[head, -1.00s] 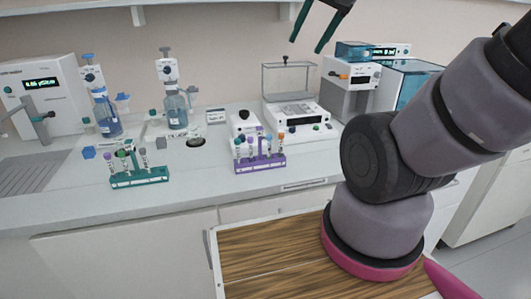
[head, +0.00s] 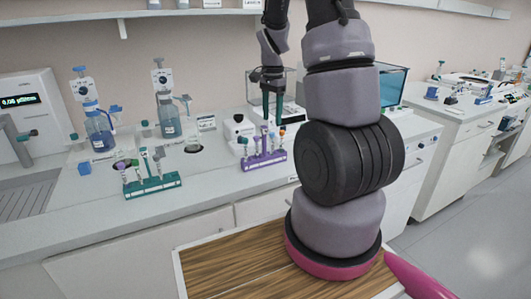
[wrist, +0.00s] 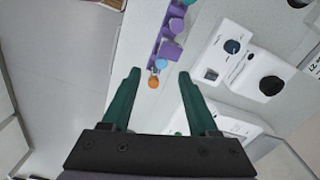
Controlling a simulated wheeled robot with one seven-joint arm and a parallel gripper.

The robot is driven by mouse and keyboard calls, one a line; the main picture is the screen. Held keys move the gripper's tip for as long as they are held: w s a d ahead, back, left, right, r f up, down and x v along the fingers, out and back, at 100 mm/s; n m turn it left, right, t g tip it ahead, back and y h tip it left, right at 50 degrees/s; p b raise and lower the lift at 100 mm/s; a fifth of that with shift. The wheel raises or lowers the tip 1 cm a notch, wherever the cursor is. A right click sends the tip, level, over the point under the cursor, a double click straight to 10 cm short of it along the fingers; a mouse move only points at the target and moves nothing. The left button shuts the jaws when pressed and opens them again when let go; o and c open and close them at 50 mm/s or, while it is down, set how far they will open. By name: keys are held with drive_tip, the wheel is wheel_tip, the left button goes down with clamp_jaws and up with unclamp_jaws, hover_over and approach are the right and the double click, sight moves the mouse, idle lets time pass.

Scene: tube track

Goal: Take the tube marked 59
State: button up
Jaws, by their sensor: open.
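The purple rack (head: 264,161) on the counter holds several capped tubes. In the wrist view the purple rack (wrist: 156,42) shows an orange cap (wrist: 153,82), a blue cap (wrist: 160,64) and a purple cap (wrist: 176,25). The teal rack (head: 152,187), further left, holds several more tubes. No number on any tube is legible, so I cannot tell which is 59. My gripper (head: 271,119) is open and empty, pointing down above the purple rack. In the wrist view the orange and blue caps appear between my gripper's fingers (wrist: 160,75), below them.
Bottles on dispensers (head: 168,115) stand behind the racks at left. A small white device (head: 238,128) stands just behind the purple rack, and a glass-sided balance is behind my arm. Bare counter lies between the racks.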

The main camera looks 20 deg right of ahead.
sight(272, 137)
wheel_tip(272, 137, down, 5)
drive_tip(key=shift+r, duration=0.1)
wheel_tip(272, 137, down, 6)
drive_tip(key=shift+w+d+r, duration=0.1)
drive_tip(key=shift+w+r, duration=0.05)
clamp_jaws()
